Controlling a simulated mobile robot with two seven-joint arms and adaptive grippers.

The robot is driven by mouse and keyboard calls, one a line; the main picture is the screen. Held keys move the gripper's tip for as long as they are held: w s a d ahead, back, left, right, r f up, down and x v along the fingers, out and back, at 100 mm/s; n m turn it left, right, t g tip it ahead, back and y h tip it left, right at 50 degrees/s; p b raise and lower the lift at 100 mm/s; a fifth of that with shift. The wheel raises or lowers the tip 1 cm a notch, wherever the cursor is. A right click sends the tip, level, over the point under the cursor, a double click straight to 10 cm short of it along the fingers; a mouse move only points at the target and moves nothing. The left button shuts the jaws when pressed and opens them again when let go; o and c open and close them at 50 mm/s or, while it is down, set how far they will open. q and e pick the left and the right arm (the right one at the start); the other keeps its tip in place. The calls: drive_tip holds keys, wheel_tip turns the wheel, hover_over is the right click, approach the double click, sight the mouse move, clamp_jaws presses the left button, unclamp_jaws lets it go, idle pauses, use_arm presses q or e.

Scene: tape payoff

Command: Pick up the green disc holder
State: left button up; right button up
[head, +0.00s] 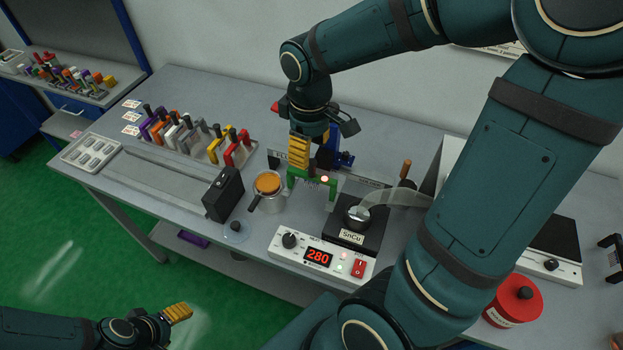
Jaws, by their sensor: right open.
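A green bracket-shaped piece (313,177), which looks like the green disc holder, stands between the metal cup and the SnCu solder pot. Its crossbar is on top and its legs point down. My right gripper (308,161) hangs just above and behind it, pointing down, with yellow finger pads. It is open; I cannot tell whether the fingers touch the holder. My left gripper (178,313) is low at the left, off the table's front edge and far from the holder. Its yellow finger shows side-on, so its opening is unclear.
Close around are the cup with an orange top (268,187), a black box (223,195), the SnCu pot (357,216) and a controller reading 280 (318,257). A rack of coloured-handled tools (198,135) stands at the back left. A red pot (514,300) is at the right.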

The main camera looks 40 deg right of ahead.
sight(312, 162)
drive_tip(key=f, duration=0.5)
drive_tip(key=f+b, duration=0.1)
drive_tip(key=f, duration=0.1)
drive_tip(key=shift+d+f, duration=0.25)
drive_tip(key=shift+d, duration=0.1)
clamp_jaws()
